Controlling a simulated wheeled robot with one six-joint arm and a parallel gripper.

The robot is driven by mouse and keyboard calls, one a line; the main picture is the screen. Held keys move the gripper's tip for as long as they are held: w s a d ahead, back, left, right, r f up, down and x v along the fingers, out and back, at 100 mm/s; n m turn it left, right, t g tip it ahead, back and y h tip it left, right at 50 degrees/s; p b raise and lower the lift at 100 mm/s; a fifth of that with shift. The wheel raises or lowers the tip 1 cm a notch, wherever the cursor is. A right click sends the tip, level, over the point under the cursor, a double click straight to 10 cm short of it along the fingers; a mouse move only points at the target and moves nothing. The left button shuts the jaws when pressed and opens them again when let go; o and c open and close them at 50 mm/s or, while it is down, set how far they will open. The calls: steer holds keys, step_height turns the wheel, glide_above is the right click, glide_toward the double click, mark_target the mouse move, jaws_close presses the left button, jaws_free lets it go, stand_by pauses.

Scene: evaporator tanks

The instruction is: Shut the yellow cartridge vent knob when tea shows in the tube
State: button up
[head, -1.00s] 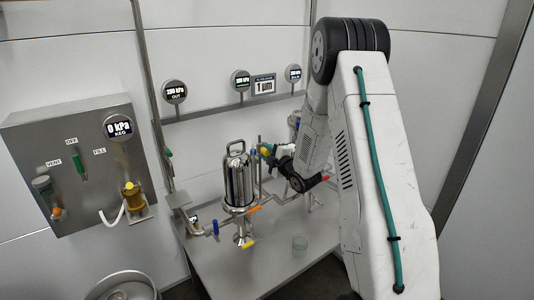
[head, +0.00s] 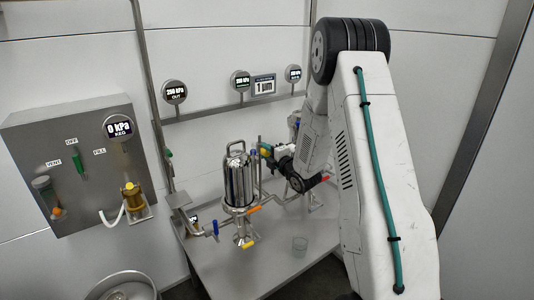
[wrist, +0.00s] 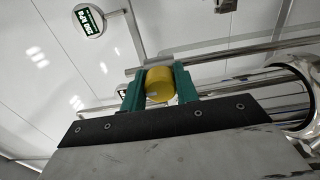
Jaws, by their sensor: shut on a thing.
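The yellow vent knob (wrist: 158,84) sits between the two green fingers of my gripper (wrist: 159,88) in the wrist view. The fingers are shut on it from both sides. In the head view my gripper (head: 266,150) reaches to the right side of the shiny steel cartridge housing (head: 238,182), near its top. The knob is small there and mostly hidden by the gripper. I cannot make out the tube or any tea in it.
Blue, orange and yellow handled valves (head: 249,244) are on the piping around the housing. A grey panel (head: 70,165) with a keg gauge is at left. A keg (head: 125,286) stands below it.

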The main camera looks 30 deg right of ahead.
steer(key=o, duration=1)
steer(key=shift+s, duration=0.15)
steer(key=s, duration=0.7)
steer(key=shift+s+d, duration=0.1)
steer(key=shift+s, duration=0.2)
